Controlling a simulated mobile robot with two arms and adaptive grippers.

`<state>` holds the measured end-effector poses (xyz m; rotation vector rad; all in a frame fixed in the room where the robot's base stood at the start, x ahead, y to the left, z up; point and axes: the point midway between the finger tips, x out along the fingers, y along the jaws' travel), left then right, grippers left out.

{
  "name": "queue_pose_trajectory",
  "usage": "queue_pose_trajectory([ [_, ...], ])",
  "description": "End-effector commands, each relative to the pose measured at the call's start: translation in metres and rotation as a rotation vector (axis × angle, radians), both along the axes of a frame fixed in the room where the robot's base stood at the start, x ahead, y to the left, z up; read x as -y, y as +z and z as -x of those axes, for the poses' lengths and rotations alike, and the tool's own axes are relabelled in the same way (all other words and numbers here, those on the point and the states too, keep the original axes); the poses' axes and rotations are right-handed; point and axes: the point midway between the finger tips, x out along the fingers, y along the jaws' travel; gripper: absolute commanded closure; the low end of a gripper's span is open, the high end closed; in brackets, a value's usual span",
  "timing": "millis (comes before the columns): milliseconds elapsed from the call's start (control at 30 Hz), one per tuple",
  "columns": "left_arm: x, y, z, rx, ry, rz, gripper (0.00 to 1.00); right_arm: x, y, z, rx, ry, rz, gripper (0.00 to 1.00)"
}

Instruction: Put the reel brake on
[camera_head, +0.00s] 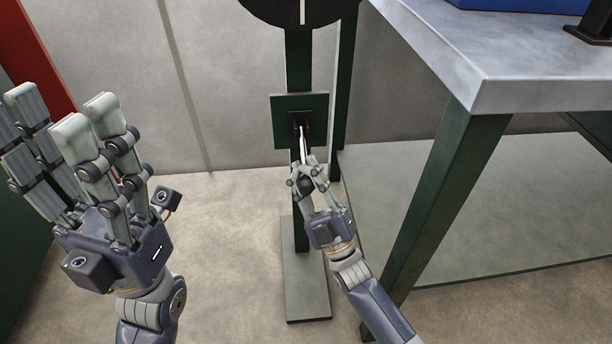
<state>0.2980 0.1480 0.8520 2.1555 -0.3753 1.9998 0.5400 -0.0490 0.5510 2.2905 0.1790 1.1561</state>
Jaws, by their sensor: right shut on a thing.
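The reel stand is a dark green post with a flat base plate (305,284) on the floor. A dark disc of the reel (299,10) is cut off at the top of the view. A green square plate (286,104) on the post carries a small dark bracket with a thin pale lever (303,143), the brake lever, pointing down toward me. My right gripper (306,178) is shut on the lever's lower end, and its fingers hide that end. My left gripper (65,135) is open and empty, raised at the left, away from the stand.
A grey-topped table (484,85) with dark green legs stands at the right, close to my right arm. A blue object (520,5) and a black stand (594,26) are on it. A red and green structure is at the far left. Bare floor lies between.

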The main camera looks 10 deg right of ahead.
Motion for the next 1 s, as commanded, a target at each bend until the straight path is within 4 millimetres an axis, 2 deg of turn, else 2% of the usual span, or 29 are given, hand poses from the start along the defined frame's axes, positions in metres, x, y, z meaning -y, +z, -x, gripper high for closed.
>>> queue_pose_trajectory([
  [33,0.0001,-0.0007,0.0002,0.005,0.001,0.000,0.49,0.0004,-0.0123,-0.0049,-0.028,-0.002,0.005,1.00],
  [133,0.0005,0.0006,-0.0001,0.011,0.000,-0.001,0.49,0.0008,-0.0159,-0.0071,-0.033,-0.001,0.005,1.00],
  [1000,0.0008,0.0018,-0.0001,0.014,0.000,-0.002,0.49,0.0018,-0.0178,-0.0078,-0.035,-0.001,0.005,1.00],
])
